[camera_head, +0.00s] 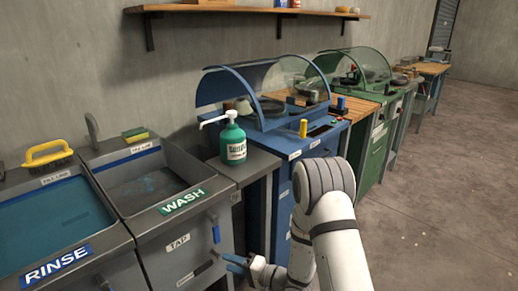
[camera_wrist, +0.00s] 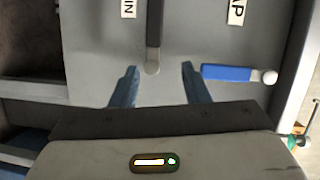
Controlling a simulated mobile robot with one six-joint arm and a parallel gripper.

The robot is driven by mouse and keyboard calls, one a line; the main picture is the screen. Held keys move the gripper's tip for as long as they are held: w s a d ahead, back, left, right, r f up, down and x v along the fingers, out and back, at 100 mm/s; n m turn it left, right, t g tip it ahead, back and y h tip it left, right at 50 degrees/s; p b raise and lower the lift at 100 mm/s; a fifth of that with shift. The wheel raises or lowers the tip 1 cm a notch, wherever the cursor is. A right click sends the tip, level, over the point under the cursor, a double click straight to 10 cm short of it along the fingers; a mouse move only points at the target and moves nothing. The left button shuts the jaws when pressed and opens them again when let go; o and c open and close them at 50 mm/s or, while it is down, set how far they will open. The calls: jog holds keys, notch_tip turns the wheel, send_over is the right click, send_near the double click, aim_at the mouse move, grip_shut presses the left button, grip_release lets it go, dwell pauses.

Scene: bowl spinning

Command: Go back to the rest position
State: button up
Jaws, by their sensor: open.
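My gripper (camera_wrist: 158,71) is open and empty, its two blue fingers apart in front of a grey sink front. In the head view my gripper (camera_head: 234,263) is low in the middle, at the right part of the wash sink's front. In the wrist view a dark lever (camera_wrist: 153,35) ends just ahead of the gap between the fingers. A blue lever (camera_wrist: 228,73) lies to the right of the fingers, under a partly cut-off label. I cannot tell whether a finger touches the panel.
The wash sink (camera_head: 165,222) and rinse sink (camera_head: 75,255) stand at left. A green pump bottle (camera_head: 233,143) stands on the counter. Blue (camera_head: 290,140) and green (camera_head: 374,150) hooded stations stand beyond. The floor (camera_head: 450,200) at right is clear.

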jog(key=w+d+r+n+t+h+p, duration=0.25)
jog(key=w+d+r+h+p, duration=0.3)
jog(key=d+r+h, duration=0.55)
jog(key=s+d+r+h+p, duration=0.1)
jog(key=d+r+p, duration=0.1)
jog(key=d+r, duration=0.3)
jog(key=s+d+r+h+p, duration=0.1)
jog(key=d+r+p, duration=0.1)
jog(key=r, duration=0.5)
jog(key=s+d+r+g+h+p, duration=0.3)
jog(key=s+d+r, duration=0.3)
jog(key=s+r, duration=0.25)
jog(key=s+r+g+p, duration=0.2)
jog(key=s+r, duration=0.1)
jog(key=s, duration=0.5)
jog(key=s+r+g+p, duration=0.2)
jog(key=s+r, duration=0.2)
jog(key=s, duration=0.5)
jog(key=shift+d+n, duration=0.15)
jog(key=shift+n, duration=0.3)
jog(key=shift+w, duration=0.1)
jog(key=shift+c, duration=0.6)
